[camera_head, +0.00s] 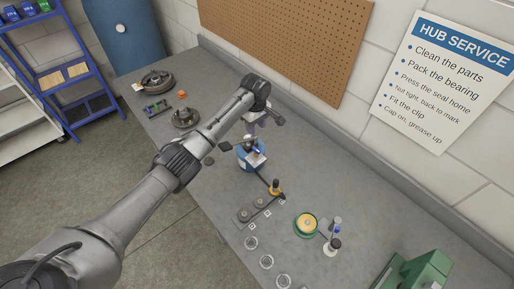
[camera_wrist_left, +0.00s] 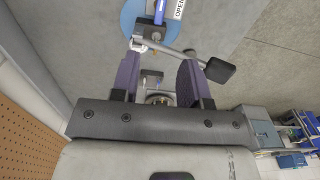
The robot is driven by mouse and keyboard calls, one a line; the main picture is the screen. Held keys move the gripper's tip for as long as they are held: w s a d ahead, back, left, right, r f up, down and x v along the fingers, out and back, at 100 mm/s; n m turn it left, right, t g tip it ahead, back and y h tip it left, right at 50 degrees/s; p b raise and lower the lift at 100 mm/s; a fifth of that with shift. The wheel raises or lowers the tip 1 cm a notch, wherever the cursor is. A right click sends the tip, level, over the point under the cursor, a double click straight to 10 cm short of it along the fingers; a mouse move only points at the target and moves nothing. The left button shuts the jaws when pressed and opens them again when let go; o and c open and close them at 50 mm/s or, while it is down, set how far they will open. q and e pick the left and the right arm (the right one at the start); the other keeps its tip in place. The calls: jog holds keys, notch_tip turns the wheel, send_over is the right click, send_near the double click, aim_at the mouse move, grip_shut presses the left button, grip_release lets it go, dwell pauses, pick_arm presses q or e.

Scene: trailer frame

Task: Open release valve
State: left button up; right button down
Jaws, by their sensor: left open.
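A blue round tank (camera_head: 247,161) stands on the grey bench, with a white label and a small blue lever (camera_head: 257,150) on top. In the left wrist view the tank (camera_wrist_left: 131,12) shows past the fingertips, with the blue lever (camera_wrist_left: 159,12) beside a label (camera_wrist_left: 179,9) reading OPEN. A metal rod with a black pad (camera_wrist_left: 219,70) crosses near the lever. My left gripper (camera_head: 252,126) is just above the tank. In the left wrist view its purple fingers (camera_wrist_left: 160,66) are apart, with metal fittings visible between them. I cannot tell whether they touch anything. My right gripper is not in view.
Hub parts (camera_head: 157,80) lie at the bench's far left. A yellow-topped green round tin (camera_head: 306,224), small bottles and several clear rings stand on the right part. A green machine (camera_head: 418,272) is at lower right. A pegboard (camera_head: 290,40) hangs behind.

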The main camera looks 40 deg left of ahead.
aim_at(256, 149)
pick_arm(q)
notch_tip(256, 149, down, 13)
jog(key=shift+r+b, duration=0.1)
jog(key=shift+b, duration=0.5)
grip_shut()
